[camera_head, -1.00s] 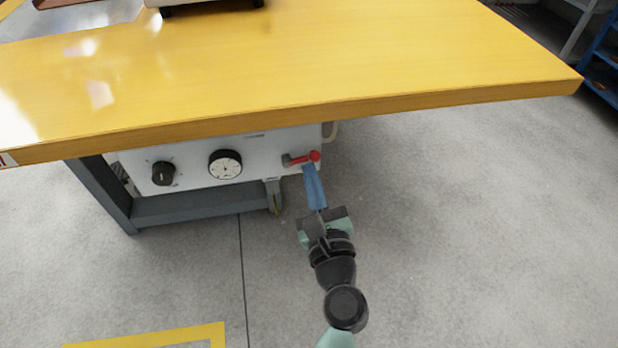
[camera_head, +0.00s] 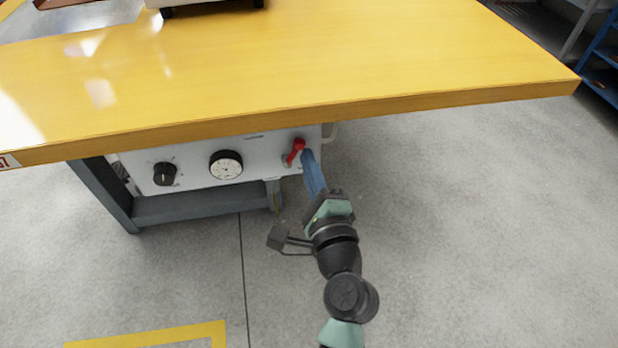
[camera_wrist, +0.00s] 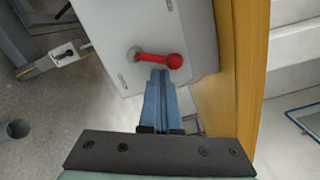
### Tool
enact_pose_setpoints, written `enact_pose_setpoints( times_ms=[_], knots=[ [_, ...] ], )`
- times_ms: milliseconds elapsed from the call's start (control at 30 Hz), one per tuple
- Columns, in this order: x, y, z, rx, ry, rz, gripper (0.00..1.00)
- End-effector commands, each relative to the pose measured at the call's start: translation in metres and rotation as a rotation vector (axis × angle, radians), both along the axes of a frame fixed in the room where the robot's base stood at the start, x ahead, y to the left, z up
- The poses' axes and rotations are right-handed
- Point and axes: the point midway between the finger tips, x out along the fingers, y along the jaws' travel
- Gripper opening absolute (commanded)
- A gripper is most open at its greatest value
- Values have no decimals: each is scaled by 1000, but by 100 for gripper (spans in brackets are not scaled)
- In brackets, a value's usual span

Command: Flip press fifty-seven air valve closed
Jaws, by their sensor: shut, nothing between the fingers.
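The air valve is a short lever with a red handle (camera_head: 296,150) on the right end of the white press panel (camera_head: 195,175), under the table top. In the head view the handle tilts steeply up from its pivot, with the red knob at the top. In the wrist view the red handle (camera_wrist: 155,57) runs across from a grey pivot at its left to a round knob at its right. My gripper (camera_head: 308,154) has its blue fingers shut and empty. Its tips (camera_wrist: 160,73) are right beside the handle near the knob; I cannot tell if they touch.
The yellow table top (camera_head: 300,70) overhangs the panel closely above my fingers. A round gauge (camera_head: 226,165) and a black knob (camera_head: 165,173) sit left of the valve. A grey frame (camera_head: 200,204) stands below. The floor at the right is clear.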

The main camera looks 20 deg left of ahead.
Motion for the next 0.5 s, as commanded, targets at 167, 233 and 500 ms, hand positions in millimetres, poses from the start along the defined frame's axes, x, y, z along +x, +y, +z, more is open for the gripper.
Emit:
enact_pose_setpoints(
  times_ms=[167,233,500],
  knots=[
    [-3,4,6,-128,-89,3,0],
    [-4,6,8,-174,-119,3,0],
    [-6,10,12,-268,-183,3,0]
  ],
)
